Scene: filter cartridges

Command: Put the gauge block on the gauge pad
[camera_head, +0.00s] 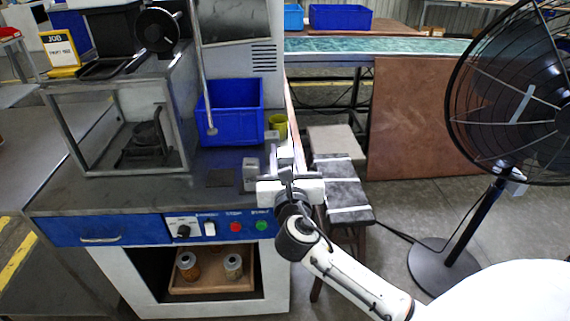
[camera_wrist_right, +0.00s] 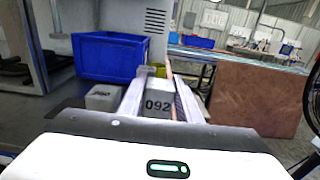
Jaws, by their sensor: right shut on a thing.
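My right gripper (camera_head: 286,160) is over the right end of the workbench. In the right wrist view its two fingers (camera_wrist_right: 158,100) are closed on the sides of a grey block (camera_wrist_right: 157,105) marked 092. In the head view this block is mostly hidden by the gripper. A second grey block (camera_head: 250,172) stands on the bench just left of the gripper; it also shows in the right wrist view (camera_wrist_right: 102,97), its marking hard to read. A flat dark square (camera_head: 220,178), which looks like the gauge pad, lies left of that block. My left gripper is out of view.
A blue bin (camera_head: 232,112) and a yellow-green cup (camera_head: 279,124) stand behind the blocks. A clear-walled enclosure (camera_head: 125,130) takes up the bench's left. A thin pole (camera_head: 204,80) rises before the bin. A stool (camera_head: 342,190) and a fan (camera_head: 525,95) are at right.

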